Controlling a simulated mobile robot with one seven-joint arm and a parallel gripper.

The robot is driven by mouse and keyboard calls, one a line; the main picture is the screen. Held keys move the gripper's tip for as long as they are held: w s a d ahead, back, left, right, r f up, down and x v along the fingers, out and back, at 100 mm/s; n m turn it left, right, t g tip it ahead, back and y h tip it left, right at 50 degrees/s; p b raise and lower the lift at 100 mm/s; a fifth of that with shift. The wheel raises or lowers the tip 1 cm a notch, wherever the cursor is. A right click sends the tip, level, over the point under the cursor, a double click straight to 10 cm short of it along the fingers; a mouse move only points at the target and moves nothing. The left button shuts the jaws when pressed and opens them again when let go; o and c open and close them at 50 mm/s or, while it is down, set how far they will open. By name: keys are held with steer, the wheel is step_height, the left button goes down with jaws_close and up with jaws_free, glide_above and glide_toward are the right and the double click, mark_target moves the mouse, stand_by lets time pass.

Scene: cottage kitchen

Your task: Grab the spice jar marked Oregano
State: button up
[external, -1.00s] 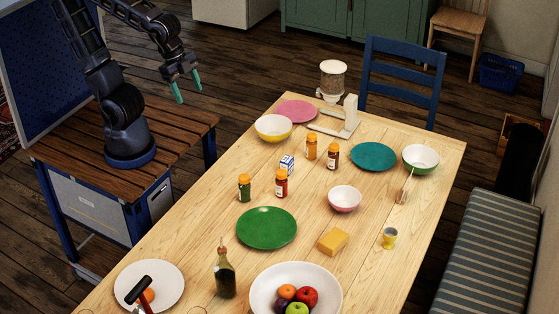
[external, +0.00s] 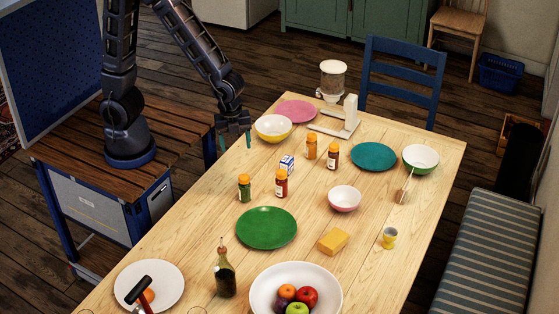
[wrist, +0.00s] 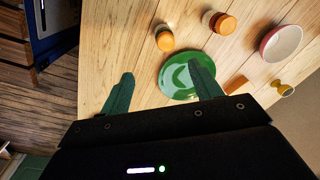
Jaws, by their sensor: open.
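Four spice jars with orange lids stand upright on the table in the external view: a jar with green contents (external: 244,188), a dark red jar (external: 281,184), an orange jar (external: 311,147) and another dark red jar (external: 333,157). Their labels are too small to read, so I cannot tell by text which is Oregano. My gripper (external: 235,141) is open and empty, pointing down near the table's left edge, beyond the green jar. In the wrist view my gripper (wrist: 161,72) has its fingers spread, with an orange-lidded jar (wrist: 165,39) ahead of them.
A blue-and-white carton (external: 287,165) stands among the jars. A green plate (external: 266,228) lies in front of the green jar. A yellow bowl (external: 273,128) is close to the right of my gripper. A small pink bowl (external: 344,199) and sponge (external: 333,241) sit right.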

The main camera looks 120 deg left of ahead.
steer(key=m, duration=0.2)
glide_above(244, 177)
steer(key=shift+g, duration=0.4)
steer(key=f, duration=0.6)
steer(key=shift+s+a+f, duration=0.1)
steer(key=shift+s+f, duration=0.1)
steer(key=shift+f, duration=0.05)
steer(key=shift+w+f, duration=0.2)
steer(key=shift+f, duration=5.15)
steer(key=c, duration=1.1)
steer(key=shift+r, duration=0.1)
